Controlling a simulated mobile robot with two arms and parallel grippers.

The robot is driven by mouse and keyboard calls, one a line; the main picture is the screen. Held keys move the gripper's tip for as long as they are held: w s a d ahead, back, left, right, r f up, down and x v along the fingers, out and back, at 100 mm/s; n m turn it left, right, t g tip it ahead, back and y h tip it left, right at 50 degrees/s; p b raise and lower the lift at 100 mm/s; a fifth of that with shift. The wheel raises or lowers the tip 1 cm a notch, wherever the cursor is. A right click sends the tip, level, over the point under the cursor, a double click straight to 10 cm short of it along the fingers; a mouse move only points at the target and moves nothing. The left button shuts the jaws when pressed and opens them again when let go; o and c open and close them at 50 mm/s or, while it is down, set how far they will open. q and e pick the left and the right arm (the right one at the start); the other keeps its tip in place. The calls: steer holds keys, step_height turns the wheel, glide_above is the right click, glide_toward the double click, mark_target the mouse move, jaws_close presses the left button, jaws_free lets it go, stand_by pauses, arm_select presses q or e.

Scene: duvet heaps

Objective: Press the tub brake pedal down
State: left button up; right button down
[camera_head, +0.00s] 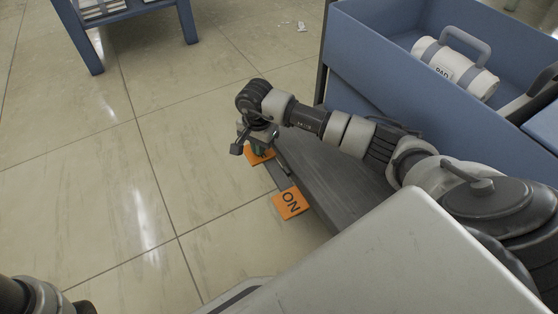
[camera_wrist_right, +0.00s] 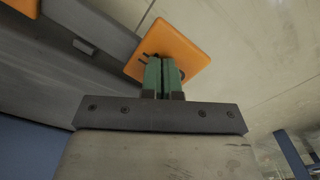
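The blue tub (camera_head: 385,62) stands at the upper right on a dark grey base (camera_head: 335,175). Two orange pedals are at the base's left edge. The nearer pedal (camera_head: 291,203) reads "ON". The farther pedal (camera_head: 261,157) is partly hidden under my right gripper (camera_head: 258,150). In the right wrist view, the green fingertips (camera_wrist_right: 163,75) are together with nothing seen between them. They overlap an orange pedal (camera_wrist_right: 168,48) whose dark marking they mostly cover. I cannot tell whether they touch it. Only a piece of my left arm shows at the lower left; its gripper is out of frame.
A blue-legged rack (camera_head: 88,45) stands at the upper left. Small white scraps (camera_head: 301,27) lie on the floor. The tiled floor (camera_head: 130,190) left of the pedals is clear.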

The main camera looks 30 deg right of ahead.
steer(key=shift+f+b, duration=0.4)
steer(key=shift+f, duration=0.55)
step_height(320, 180, up, 7)
steer(key=p, duration=0.5)
steer(key=shift+p, duration=0.35)
steer(key=shift+s+a, duration=0.1)
